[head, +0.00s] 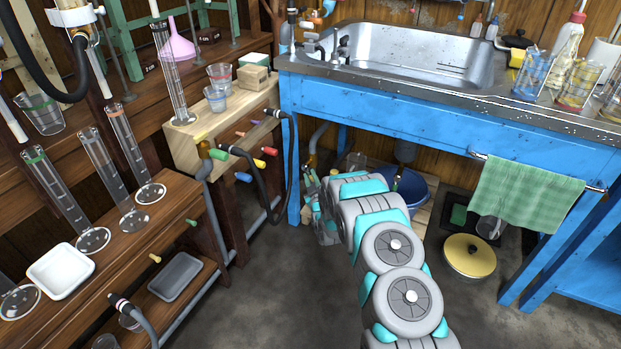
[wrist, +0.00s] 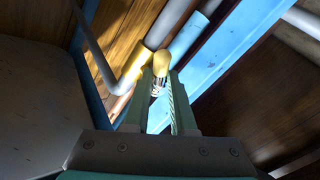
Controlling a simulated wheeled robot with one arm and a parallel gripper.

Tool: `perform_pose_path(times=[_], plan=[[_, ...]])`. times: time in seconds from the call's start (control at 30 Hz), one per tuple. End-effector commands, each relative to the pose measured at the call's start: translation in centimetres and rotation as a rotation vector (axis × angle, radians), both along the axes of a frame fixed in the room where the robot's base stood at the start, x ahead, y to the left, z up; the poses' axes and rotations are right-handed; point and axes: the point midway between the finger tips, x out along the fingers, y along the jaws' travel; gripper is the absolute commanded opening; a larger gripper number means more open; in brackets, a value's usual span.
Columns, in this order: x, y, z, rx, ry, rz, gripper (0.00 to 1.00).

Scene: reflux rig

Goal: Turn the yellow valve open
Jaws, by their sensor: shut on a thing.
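The yellow valve handle (wrist: 162,61) shows in the wrist view, its rounded end sticking out past my fingertips. My gripper (wrist: 160,84) is shut on it, with one finger on each side of its dark and metallic lower part. Behind it a grey pipe with a yellow section (wrist: 134,70) runs at a slant. In the head view my arm reaches under the left end of the sink, and my gripper end is low beside the blue leg. The handle itself cannot be made out there.
The blue sink frame (head: 400,121) stands above my arm, with a blue bucket (head: 411,185) close behind it. A wooden block with coloured handles (head: 188,151) and hoses is to the left. A yellow-lidded pot (head: 469,256) stands on the floor at right.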

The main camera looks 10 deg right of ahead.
Motion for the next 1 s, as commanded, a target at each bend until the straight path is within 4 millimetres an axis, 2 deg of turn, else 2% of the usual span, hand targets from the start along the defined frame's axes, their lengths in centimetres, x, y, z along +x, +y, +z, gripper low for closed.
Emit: perform_pose_path(times=[0.37,1.0], plan=[[0.1,0.2,-0.5,0.065,-0.046,0.0,0.0],[0.8,1.2,-1.5,0.409,-0.297,0.001,0.0]])
